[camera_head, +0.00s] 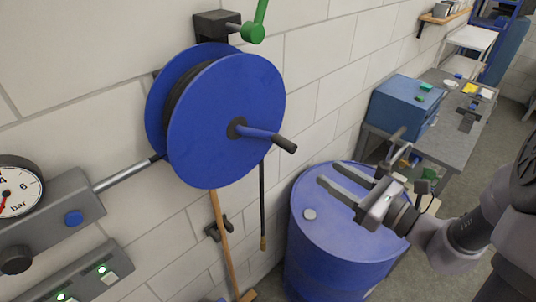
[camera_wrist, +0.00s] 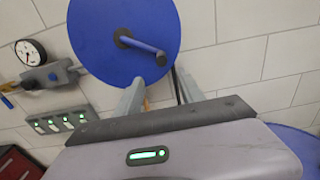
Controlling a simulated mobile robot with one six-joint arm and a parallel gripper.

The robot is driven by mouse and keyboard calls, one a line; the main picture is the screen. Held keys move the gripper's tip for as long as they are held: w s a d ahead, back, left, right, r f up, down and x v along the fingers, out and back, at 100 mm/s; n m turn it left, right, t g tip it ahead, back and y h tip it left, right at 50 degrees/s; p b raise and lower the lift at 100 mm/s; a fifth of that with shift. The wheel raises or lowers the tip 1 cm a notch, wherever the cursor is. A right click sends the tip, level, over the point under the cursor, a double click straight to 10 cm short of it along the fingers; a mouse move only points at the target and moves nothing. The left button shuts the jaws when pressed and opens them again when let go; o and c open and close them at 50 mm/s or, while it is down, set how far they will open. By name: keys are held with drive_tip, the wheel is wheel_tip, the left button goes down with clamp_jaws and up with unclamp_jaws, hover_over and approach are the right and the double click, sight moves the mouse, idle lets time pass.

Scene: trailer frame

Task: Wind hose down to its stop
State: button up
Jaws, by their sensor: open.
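The blue hose reel (camera_head: 222,115) is mounted on the white block wall, with dark hose wound between its two discs. Its crank, a blue arm with a dark handle (camera_head: 285,145), sticks out from the hub toward the right. The hose (camera_head: 262,205) hangs straight down below the reel and ends in a brass-coloured tip. In the wrist view the reel (camera_wrist: 100,40) and its crank (camera_wrist: 145,45) are ahead of my fingers. My gripper (camera_head: 341,190) is open and empty, over the blue drum, to the lower right of the crank and apart from it.
A blue drum (camera_head: 312,255) stands below my gripper. A green-handled lever (camera_head: 253,32) is above the reel. A pressure gauge (camera_head: 18,188) and pipe are at left. A wooden handle (camera_head: 226,250) leans on the wall. A workbench (camera_head: 455,140) with a blue box stands at right.

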sight(279, 139)
drive_tip(key=p+x, duration=0.3)
drive_tip(key=x, duration=1.3)
drive_tip(key=shift+w, duration=0.2)
drive_tip(key=shift+d, duration=0.1)
clamp_jaws()
idle(0.4)
